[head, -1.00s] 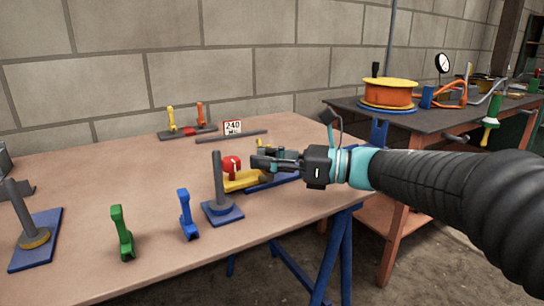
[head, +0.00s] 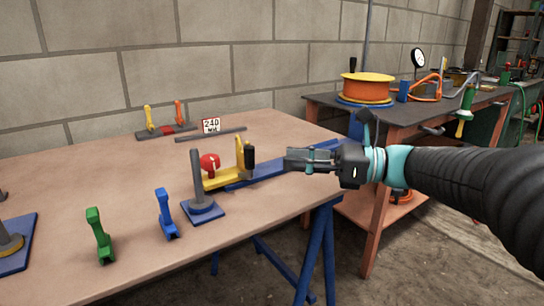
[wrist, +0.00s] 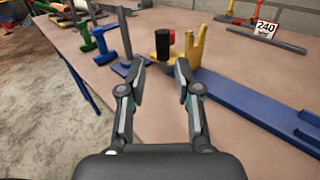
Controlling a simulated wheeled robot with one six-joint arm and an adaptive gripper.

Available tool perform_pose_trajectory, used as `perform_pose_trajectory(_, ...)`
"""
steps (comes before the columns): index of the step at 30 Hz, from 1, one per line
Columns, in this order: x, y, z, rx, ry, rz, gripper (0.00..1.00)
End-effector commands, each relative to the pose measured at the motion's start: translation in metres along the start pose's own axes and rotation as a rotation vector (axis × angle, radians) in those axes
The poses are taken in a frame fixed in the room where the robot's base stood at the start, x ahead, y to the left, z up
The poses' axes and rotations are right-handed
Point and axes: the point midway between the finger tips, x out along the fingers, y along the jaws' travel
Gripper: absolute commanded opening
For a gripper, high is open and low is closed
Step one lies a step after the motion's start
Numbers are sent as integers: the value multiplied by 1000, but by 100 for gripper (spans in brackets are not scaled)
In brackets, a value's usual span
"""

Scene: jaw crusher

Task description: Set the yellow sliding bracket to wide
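The yellow sliding bracket (head: 222,180) sits on the long blue rail (head: 275,168) on the table. It has a yellow upright and a black handle (head: 249,158) at its right end. A red round part (head: 209,162) is at its left. My gripper (head: 288,160) is right of the bracket, over the rail, apart from the handle. In the wrist view my gripper (wrist: 160,72) is open and empty. The black handle (wrist: 163,46) shows beyond the fingertips, with the yellow upright (wrist: 194,46) to its right. The bracket's base is mostly hidden there.
A grey post on a blue base (head: 200,206) stands left of the bracket. Blue (head: 166,213) and green (head: 99,236) handles stand further left. A sign reading 240 (head: 211,126) stands behind. The rail's right part is bare. The table's right edge is near my gripper.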

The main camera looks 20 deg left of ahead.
Motion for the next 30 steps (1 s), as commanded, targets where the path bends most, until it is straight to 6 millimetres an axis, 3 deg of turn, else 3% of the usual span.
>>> perform_pose_trajectory(6,-20,0,0,0,-1,-1,33)
perform_pose_trajectory(20,-22,7,-3,-28,35,-1,33)
perform_pose_trajectory(26,-31,55,-38,-259,317,7,33)
perform_pose_trajectory(30,-56,97,-78,-512,605,67,33)
